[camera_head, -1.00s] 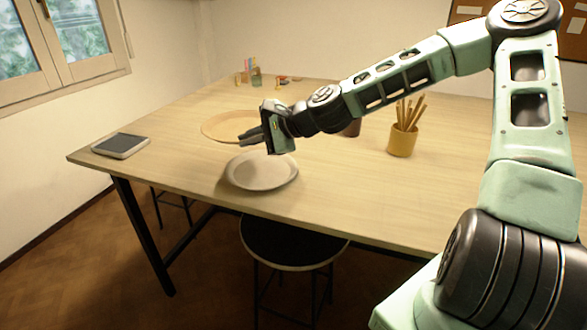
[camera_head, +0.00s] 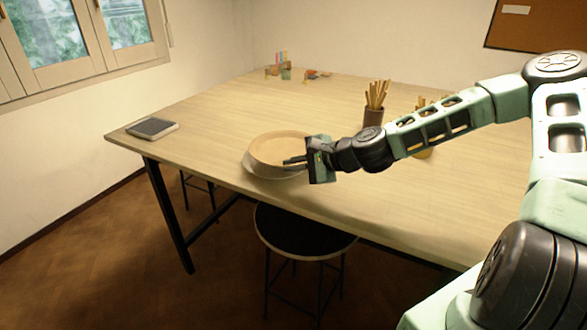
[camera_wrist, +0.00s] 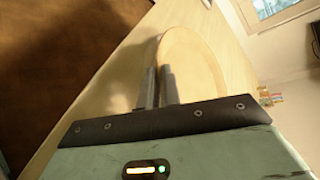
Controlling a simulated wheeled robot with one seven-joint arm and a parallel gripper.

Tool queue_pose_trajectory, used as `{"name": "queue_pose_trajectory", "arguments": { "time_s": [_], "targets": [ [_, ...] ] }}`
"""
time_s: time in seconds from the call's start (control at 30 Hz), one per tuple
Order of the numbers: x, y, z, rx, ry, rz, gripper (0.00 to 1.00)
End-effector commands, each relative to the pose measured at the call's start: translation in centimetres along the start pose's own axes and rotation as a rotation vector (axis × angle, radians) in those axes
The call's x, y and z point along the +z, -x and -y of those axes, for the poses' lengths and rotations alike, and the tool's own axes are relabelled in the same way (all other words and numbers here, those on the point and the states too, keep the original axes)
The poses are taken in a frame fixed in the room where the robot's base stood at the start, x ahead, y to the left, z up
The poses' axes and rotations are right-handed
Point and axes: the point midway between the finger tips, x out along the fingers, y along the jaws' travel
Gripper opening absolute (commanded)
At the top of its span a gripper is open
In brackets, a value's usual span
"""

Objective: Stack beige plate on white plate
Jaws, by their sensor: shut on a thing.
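The beige plate (camera_head: 280,146) is over the white plate (camera_head: 262,172) near the table's front edge, seen in the head view. It covers most of the white plate, whose near rim shows below it. I cannot tell whether the two plates touch. My gripper (camera_head: 292,162) comes from the right and is shut on the near right rim of the beige plate.
The wooden table (camera_head: 220,120) is clear around the plates. A tablet-like device (camera_head: 152,128) lies at the left corner. A brown cup of sticks (camera_head: 374,112) and a partly hidden yellow cup (camera_head: 424,153) stand behind my arm. Small items (camera_head: 286,73) sit at the back. A stool (camera_head: 300,232) is in front.

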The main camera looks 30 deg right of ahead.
Motion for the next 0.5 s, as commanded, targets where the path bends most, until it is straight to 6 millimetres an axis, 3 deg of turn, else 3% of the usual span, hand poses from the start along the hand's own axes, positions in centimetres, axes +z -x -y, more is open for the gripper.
{"name": "queue_pose_trajectory", "arguments": {
  "time_s": [0.5],
  "targets": [
    [-0.75, -0.74, -1.17, -0.003, 0.004, 0.000, 0.00]
  ]
}}
